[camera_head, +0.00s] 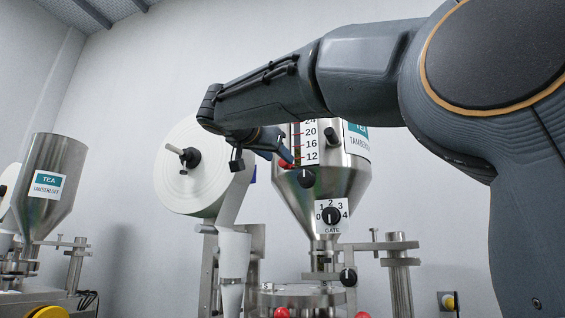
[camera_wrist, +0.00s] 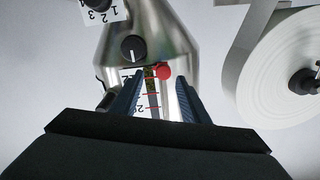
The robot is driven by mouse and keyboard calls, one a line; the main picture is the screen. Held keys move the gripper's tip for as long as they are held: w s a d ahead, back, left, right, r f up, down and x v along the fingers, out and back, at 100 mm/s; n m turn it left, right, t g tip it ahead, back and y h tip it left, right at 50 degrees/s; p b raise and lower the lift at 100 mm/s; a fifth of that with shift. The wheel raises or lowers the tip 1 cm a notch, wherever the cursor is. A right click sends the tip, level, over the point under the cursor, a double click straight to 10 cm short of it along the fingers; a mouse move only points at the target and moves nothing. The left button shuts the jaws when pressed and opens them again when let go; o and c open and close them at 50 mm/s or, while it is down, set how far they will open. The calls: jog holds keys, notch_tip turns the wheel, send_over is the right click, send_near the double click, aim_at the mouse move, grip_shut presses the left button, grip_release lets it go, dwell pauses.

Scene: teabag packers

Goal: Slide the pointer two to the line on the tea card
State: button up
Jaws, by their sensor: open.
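A red pointer knob (camera_head: 284,164) sits at the left edge of a white number scale (camera_head: 312,143) on the steel hopper; I see no label marking it as pointer two. The scale reads 12, 16, 20 and 24, with the top partly cut off by my arm. The teal and white tea card (camera_head: 357,139) on the hopper's right is partly hidden by my arm. My gripper (camera_head: 288,150) is at the scale's left edge. In the wrist view my gripper (camera_wrist: 160,84) is open, the red knob (camera_wrist: 163,73) between its fingertips; contact is unclear. Red lines cross the scale there.
A black knob (camera_head: 306,178) is just below the scale, and the gate dial (camera_head: 331,215) lower down. A white paper roll (camera_head: 190,165) stands left of the hopper. Another hopper (camera_head: 48,170) with a tea card is far left. Open space separates the machines.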

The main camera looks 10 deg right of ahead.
aim_at(283, 163)
jog(key=shift+a+p+x, duration=0.25)
jog(key=shift+p+x, duration=0.3)
jog(key=shift+x, duration=1.6)
jog(key=shift+w, duration=0.15)
grip_shut()
